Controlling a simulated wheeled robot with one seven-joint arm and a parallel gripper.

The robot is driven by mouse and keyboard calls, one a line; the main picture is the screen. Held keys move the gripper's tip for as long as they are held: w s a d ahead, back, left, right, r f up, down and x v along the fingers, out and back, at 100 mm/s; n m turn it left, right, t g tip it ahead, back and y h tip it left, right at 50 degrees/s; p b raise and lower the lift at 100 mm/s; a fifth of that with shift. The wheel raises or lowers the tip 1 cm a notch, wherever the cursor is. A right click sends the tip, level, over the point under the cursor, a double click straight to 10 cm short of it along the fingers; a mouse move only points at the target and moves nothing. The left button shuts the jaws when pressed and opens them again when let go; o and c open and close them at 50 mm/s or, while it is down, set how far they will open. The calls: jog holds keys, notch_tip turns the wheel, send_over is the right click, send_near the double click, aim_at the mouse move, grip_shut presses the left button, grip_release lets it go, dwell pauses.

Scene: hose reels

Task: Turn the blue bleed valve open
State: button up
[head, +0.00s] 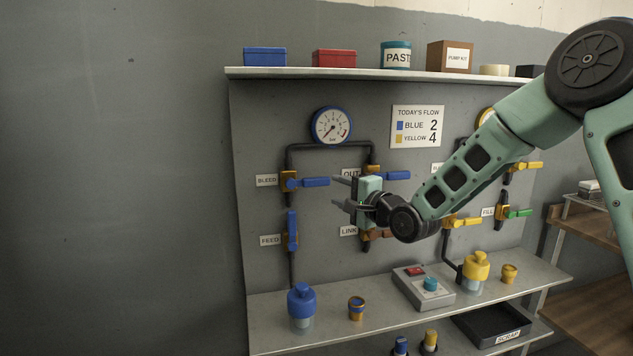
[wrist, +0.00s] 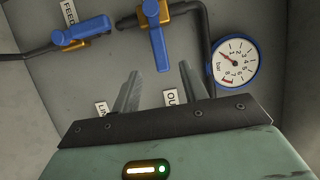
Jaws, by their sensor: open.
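The blue bleed valve (head: 291,183) is on the panel beside its BLEED label, below the blue-rimmed gauge. Its blue handle (head: 316,182) points sideways to the right, lying level. In the wrist view the handle (wrist: 158,48) points down the picture, towards my fingers. My gripper (head: 338,191) is open and empty, its fingers pointing left, just right of the handle's tip. In the wrist view the two fingers (wrist: 157,88) stand apart with nothing between them, and the handle's end shows beyond them. No contact with the handle shows.
The blue feed valve (head: 292,232) is below, handle upright. The OUT valve's blue handle (head: 397,175) is right of my gripper, the LINK valve (head: 372,235) beneath it. The gauge (head: 332,126) and dark pipe are above. A shelf (head: 380,318) with a blue-capped bottle (head: 301,303) juts out below.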

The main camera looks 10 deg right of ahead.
aim_at(319, 183)
jog(key=p+x, duration=0.1)
jog(key=x, duration=0.9)
grip_shut()
